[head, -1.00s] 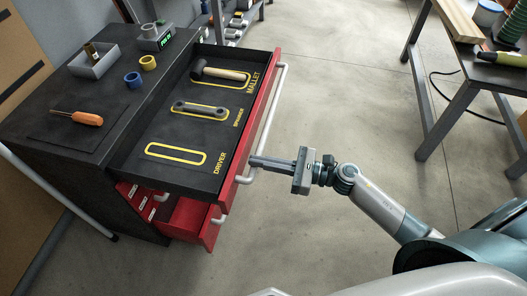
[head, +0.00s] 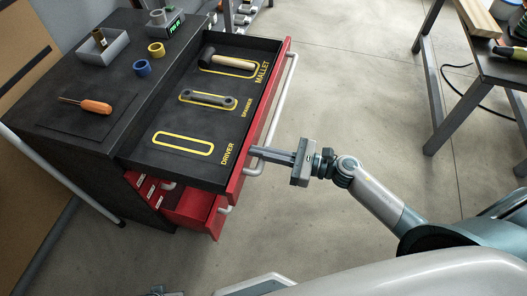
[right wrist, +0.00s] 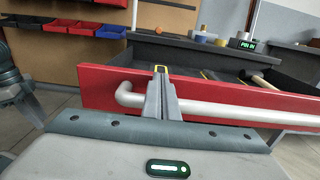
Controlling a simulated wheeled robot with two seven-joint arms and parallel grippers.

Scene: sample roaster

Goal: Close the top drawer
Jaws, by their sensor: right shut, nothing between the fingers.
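The top drawer (head: 180,169) stands open from the dark cabinet. Its red front (head: 238,178) carries a pale bar handle (head: 281,101), also in the right wrist view (right wrist: 225,110). A mallet (head: 228,63) and a spanner (head: 208,98) lie in their yellow outlines; the DRIVER outline is empty. My right gripper (head: 254,151) is shut and empty, its fingertips at the red front near the handle's near end. In the right wrist view the fingers (right wrist: 160,78) point at the front just right of the handle's bent end; exact contact is unclear.
A lower red drawer (head: 190,204) is also partly open. An orange-handled screwdriver (head: 88,104), a grey bin (head: 100,48) and yellow and blue rings lie on the cabinet top (head: 60,75). A workbench (head: 490,66) stands right. Floor between is clear.

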